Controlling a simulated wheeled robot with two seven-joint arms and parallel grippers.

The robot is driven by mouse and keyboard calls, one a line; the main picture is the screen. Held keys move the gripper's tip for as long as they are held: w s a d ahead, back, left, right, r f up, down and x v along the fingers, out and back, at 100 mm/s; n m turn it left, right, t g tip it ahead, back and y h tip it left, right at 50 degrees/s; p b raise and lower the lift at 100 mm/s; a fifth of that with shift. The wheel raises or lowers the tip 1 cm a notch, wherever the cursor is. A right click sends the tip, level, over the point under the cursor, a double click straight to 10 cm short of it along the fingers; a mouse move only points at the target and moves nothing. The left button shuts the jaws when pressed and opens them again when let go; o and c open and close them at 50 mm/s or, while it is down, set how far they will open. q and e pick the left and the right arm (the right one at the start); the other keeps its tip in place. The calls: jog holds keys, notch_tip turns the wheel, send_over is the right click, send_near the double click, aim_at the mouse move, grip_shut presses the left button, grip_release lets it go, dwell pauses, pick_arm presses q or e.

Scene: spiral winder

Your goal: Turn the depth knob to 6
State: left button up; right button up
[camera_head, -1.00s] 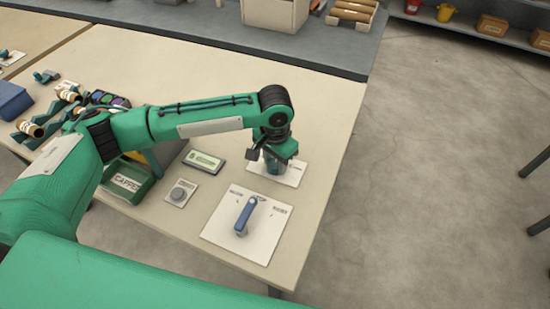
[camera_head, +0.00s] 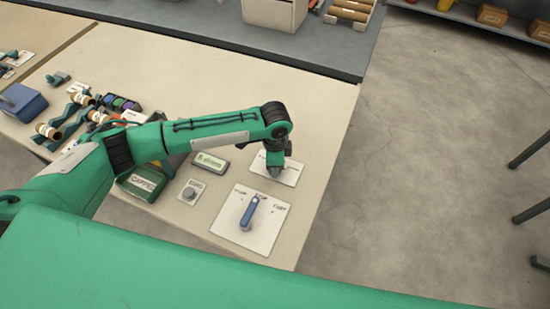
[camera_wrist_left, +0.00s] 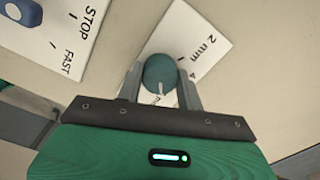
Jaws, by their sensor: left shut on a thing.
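The depth knob is a round teal knob (camera_wrist_left: 160,72) with a white pointer line, on a white plate (camera_wrist_left: 205,25) marked "2 mm" and "4" in the left wrist view. The pointer line faces the lower edge of that view, toward my gripper body. The "6" mark is not visible. My left gripper (camera_wrist_left: 161,85) is shut on the knob, one finger on each side. In the head view my left gripper (camera_head: 274,172) is over the knob's plate (camera_head: 290,172) and hides most of the knob. My right gripper is not in view.
A blue lever (camera_head: 249,212) on a white plate (camera_head: 268,238) is nearest the front; the left wrist view shows "STOP" and "FAST" there. A grey knob (camera_head: 189,192), a small display (camera_head: 210,162) and a green bin (camera_head: 140,186) stand left. The table's right edge is close.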

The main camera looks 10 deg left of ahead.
pick_arm(q)
jog(key=shift+r+m+p, duration=0.1)
jog(key=shift+m+p, duration=0.35)
jog(key=shift+m, duration=0.35)
jog(key=o, duration=1)
notch_tip(320, 180, up, 14)
jog(key=b, duration=0.2)
jog(key=shift+f, duration=0.2)
